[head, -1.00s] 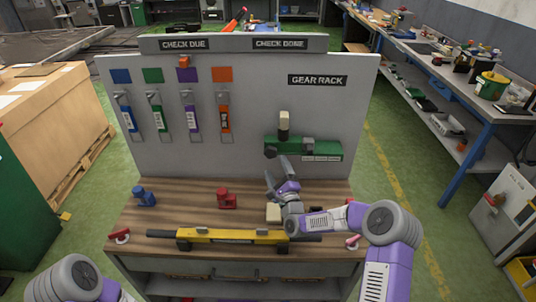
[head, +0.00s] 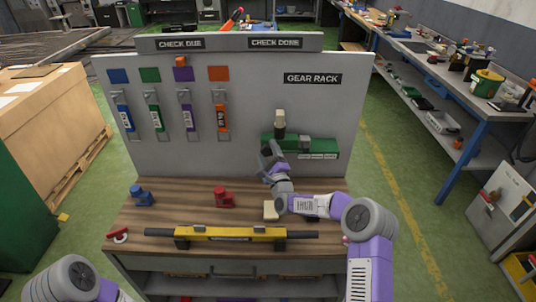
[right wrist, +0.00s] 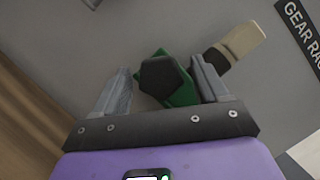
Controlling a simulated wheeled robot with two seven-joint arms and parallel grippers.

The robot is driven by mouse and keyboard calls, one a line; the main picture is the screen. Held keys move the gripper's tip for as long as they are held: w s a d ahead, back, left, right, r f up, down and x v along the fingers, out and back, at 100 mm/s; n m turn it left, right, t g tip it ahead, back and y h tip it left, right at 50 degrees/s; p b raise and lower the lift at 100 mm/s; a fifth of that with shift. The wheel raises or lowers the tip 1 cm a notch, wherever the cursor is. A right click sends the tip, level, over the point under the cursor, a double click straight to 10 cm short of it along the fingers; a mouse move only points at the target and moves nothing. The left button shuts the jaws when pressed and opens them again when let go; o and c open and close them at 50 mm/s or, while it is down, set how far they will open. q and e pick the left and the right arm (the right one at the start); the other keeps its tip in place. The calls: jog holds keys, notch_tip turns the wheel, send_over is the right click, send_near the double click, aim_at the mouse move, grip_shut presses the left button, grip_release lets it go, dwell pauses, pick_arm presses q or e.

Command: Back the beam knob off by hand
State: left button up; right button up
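The green beam clamp (head: 322,148) is mounted on the grey panel under the gear rack sign, with a pale block (head: 279,118) standing up from it. Its dark, faceted knob (right wrist: 163,78) faces me in the right wrist view, in front of the green body (right wrist: 184,96). My right gripper (head: 268,160) is at the clamp's left end and hides the knob in the head view. Its fingers (right wrist: 162,80) are open, one on each side of the knob, with a gap showing at both sides. I cannot tell how deep the knob sits between them. My left gripper is out of view.
A yellow beam (head: 215,233) with dark ends lies along the bench front (head: 160,215). Blue (head: 142,196) and red (head: 222,197) fixtures and a beige block (head: 271,210) stand behind it. Several coloured tags hang at the panel's left, one orange (head: 222,117).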

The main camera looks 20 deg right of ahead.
jog(key=c, duration=0.8)
jog(key=shift+c, duration=0.2)
